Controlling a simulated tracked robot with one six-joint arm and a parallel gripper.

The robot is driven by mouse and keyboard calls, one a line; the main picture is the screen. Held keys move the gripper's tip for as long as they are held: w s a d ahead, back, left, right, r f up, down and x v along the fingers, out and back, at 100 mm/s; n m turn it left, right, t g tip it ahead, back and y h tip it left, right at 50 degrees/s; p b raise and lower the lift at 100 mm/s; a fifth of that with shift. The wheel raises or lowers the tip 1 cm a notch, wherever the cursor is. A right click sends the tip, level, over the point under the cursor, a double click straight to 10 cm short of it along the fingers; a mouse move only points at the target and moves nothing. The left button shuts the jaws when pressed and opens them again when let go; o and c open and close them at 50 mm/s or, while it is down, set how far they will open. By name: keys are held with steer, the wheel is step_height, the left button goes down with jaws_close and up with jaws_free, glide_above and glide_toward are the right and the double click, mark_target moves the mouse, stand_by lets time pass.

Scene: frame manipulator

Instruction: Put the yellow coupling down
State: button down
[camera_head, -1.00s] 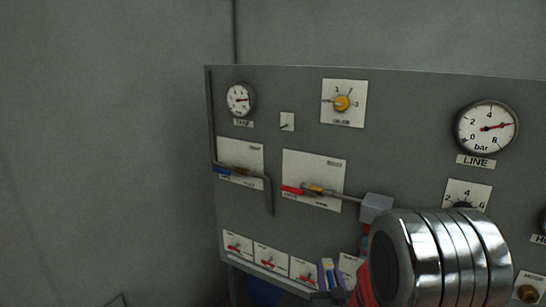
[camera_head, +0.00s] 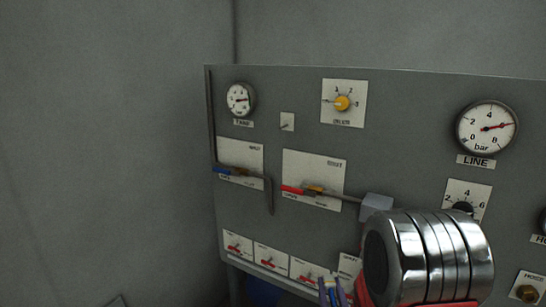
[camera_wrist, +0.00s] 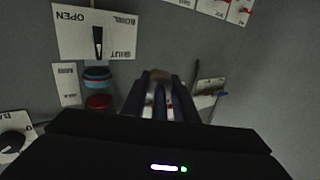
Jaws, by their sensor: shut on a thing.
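My gripper (camera_wrist: 160,97) shows in the wrist view, its two dark fingers close together around a thing of which only a narrow pale and brownish strip shows. The yellow coupling cannot be made out clearly there; its body is mostly hidden between the fingers. In the head view the fingertips (camera_head: 333,292) are small and bluish at the bottom edge, in front of the panel's lower part. A large chrome cylinder of my arm hides much of that area.
A grey panel (camera_head: 300,235) carries gauges, a yellow knob (camera_head: 342,103) and lever valves. A grey box (camera_head: 376,206) projects from it. In the wrist view, stacked blue and red rings (camera_wrist: 98,88) stand left of my fingers, below an inverted OPEN/SHUT plate (camera_wrist: 70,35).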

steer(key=f, duration=0.1)
steer(key=s+f, duration=0.1)
steer(key=f, duration=0.1)
steer(key=shift+s+f, duration=0.15)
steer(key=shift+f, duration=0.1)
stand_by(0.6)
